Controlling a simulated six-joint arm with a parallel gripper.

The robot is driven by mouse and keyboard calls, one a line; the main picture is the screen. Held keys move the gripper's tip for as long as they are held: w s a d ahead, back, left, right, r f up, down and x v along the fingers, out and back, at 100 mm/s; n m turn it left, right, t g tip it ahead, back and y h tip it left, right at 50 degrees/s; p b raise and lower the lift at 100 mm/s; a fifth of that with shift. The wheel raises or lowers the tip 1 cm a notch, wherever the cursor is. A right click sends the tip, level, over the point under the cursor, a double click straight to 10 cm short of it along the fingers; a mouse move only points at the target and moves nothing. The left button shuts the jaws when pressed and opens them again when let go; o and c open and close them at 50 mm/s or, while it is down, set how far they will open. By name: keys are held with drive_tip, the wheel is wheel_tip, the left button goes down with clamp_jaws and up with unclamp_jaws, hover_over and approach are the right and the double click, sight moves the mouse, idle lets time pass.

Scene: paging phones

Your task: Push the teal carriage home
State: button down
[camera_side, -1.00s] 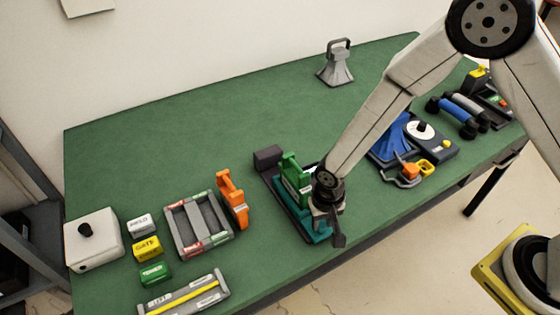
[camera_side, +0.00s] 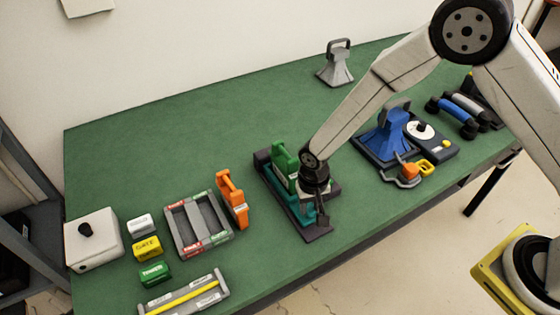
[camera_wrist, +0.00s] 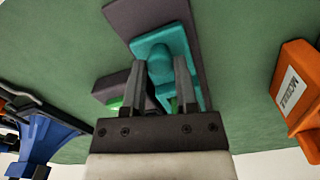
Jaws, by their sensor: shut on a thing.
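The teal carriage (camera_side: 297,212) sits on a dark track (camera_side: 319,236) near the front middle of the bench. Part of the green block shows low behind the fingers.
An orange upright piece (camera_side: 231,200) and a grey tray (camera_side: 198,225) stand left of the track. A blue cone-shaped piece (camera_side: 386,135) on a dark base stands to the right.

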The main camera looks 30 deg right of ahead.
drive_tip(key=shift+w, duration=0.3)
drive_tip(key=c, duration=0.7)
unclamp_jaws()
drive_tip(key=shift+c, duration=0.2)
drive_tip(key=o, duration=0.4)
drive_tip(key=shift+c, duration=0.2)
drive_tip(key=shift+s, duration=0.1)
drive_tip(key=shift+r, duration=0.15)
drive_tip(key=shift+r, duration=3.8)
drive_tip(key=shift+d, duration=0.1)
